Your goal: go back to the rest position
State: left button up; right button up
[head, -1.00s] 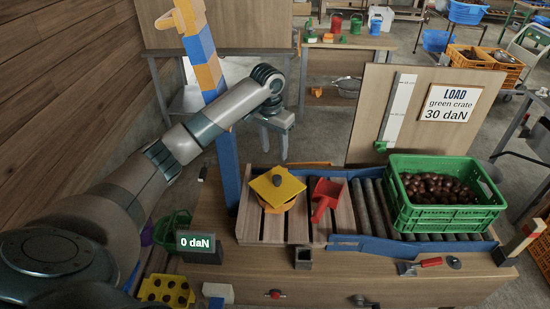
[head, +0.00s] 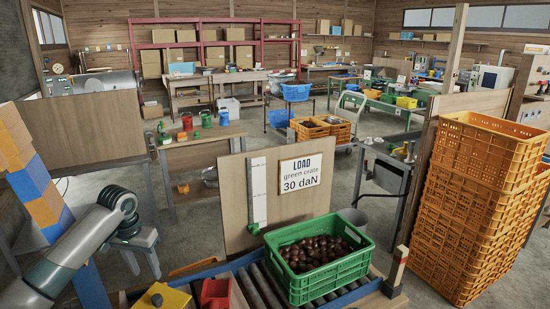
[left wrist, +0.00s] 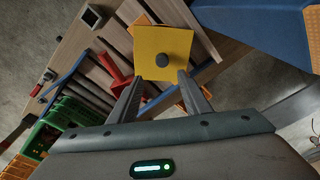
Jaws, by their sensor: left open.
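My left gripper (head: 145,268) hangs fingers down at the lower left of the head view. In the left wrist view its two fingers (left wrist: 160,77) are spread apart with nothing held between them. Beyond the fingertips is a square yellow lid with a dark knob (left wrist: 175,42), which also shows at the bottom edge of the head view (head: 172,300). A red scoop (left wrist: 113,72) lies beside the lid on wooden slats. My right gripper is in neither view.
A green crate (head: 330,281) of chestnuts stands on rollers, with a board bearing a load sign (head: 300,173) behind it. Stacked orange crates (head: 470,210) rise at the right. A wooden panel (head: 85,130) and a block column (head: 38,190) stand near my left arm.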

pick_arm(q)
jog(key=s+d+f+m+t+h, duration=0.1)
jog(key=s+d+f+m, duration=0.2)
jog(key=s+d+f, duration=1.6)
jog(key=s+n+t, duration=0.1)
jog(key=s, duration=2.1)
notch_tip(320, 180, down, 33)
jog(key=s+g+b, duration=0.1)
jog(key=s+b, duration=0.1)
jog(key=b, duration=0.1)
jog(key=s+a+f+g+y+b, duration=0.1)
jog(key=s+a+f+b, duration=0.1)
jog(key=s+f, duration=1.5)
jog(key=shift+s+a+f+b, duration=0.2)
jog(key=shift+a+f+b, duration=0.2)
jog(key=shift+f, duration=0.6)
